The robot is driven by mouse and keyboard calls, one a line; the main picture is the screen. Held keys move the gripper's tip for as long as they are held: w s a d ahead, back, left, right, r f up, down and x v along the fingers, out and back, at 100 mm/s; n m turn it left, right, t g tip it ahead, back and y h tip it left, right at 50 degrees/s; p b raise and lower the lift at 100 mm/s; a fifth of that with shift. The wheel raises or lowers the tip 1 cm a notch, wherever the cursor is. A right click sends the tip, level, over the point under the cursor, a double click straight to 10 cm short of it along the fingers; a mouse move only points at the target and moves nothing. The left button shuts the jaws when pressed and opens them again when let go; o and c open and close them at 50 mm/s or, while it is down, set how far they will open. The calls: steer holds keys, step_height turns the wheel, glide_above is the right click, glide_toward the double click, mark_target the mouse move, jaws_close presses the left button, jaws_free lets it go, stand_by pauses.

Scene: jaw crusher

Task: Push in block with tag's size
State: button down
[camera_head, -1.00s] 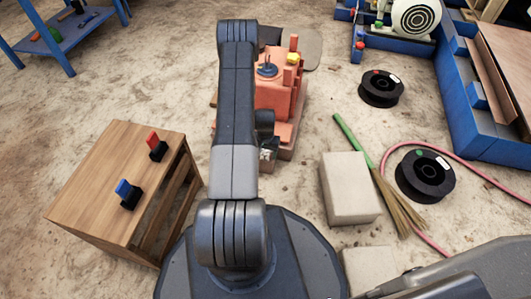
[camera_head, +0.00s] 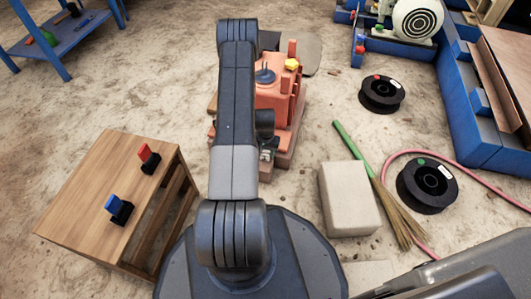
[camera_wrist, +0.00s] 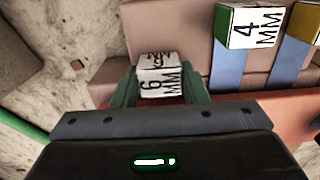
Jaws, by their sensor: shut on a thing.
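The orange jaw crusher (camera_head: 280,97) stands ahead of me, partly hidden behind my arm. In the wrist view my gripper (camera_wrist: 160,92) is shut on a small block with a white "6 MM" tag (camera_wrist: 156,82), its two green fingers on either side of it. The block sits at the edge of a dull brownish-pink surface (camera_wrist: 165,35); I cannot tell how deep it is in. In the head view my gripper (camera_head: 268,152) is small beside the crusher's base.
A wooden table (camera_head: 85,215) with a red switch (camera_head: 149,158) and a blue switch (camera_head: 118,208) stands left. A pale block (camera_head: 348,198), a broom (camera_head: 375,180), a pink hose and two black spools (camera_head: 382,94) lie right.

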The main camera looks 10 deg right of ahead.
mark_target(266, 152)
steer(key=c, duration=0.8)
jaws_free()
steer(key=shift+w+d, duration=0.15)
steer(key=shift+w, duration=0.05)
steer(key=shift+c, duration=0.2)
steer(key=shift+r, duration=0.1)
step_height(266, 152, up, 14)
steer(key=p, duration=0.5)
steer(key=shift+f, duration=0.2)
